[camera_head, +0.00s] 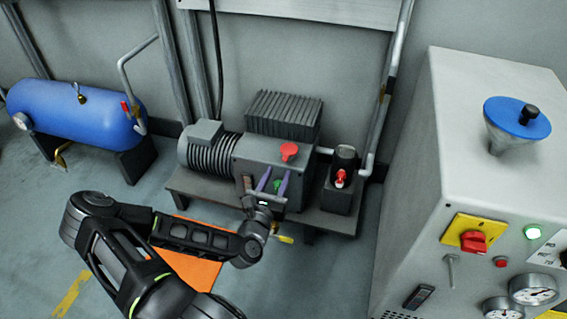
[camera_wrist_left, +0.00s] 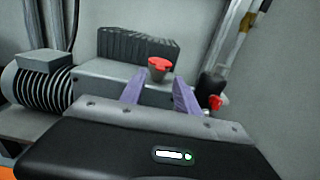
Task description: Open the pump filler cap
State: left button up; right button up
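The pump (camera_head: 270,155) stands on a low dark bench against the wall, with a ribbed motor on its left. A red cap (camera_head: 289,152), which looks like the filler cap, sits on top of the pump housing. It also shows in the left wrist view (camera_wrist_left: 159,63), seated on the housing. My left gripper (camera_head: 275,175) is in front of the pump, below and in front of the red cap. Its two purple fingers are apart with nothing between them, and they show in the left wrist view (camera_wrist_left: 158,86). My right gripper is not in view.
A small dark unit with a red valve handle (camera_head: 341,178) stands right of the pump. A blue tank (camera_head: 75,110) is at left. A grey cabinet (camera_head: 450,150) with a blue-topped funnel (camera_head: 517,117) stands at right. An orange panel (camera_head: 190,262) lies beneath my arm.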

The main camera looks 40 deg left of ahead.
pick_arm(q)
jog(key=b+x, duration=0.1)
jog(key=x, duration=0.5)
jog(key=shift+w, duration=0.2)
grip_shut()
dwell(1.2)
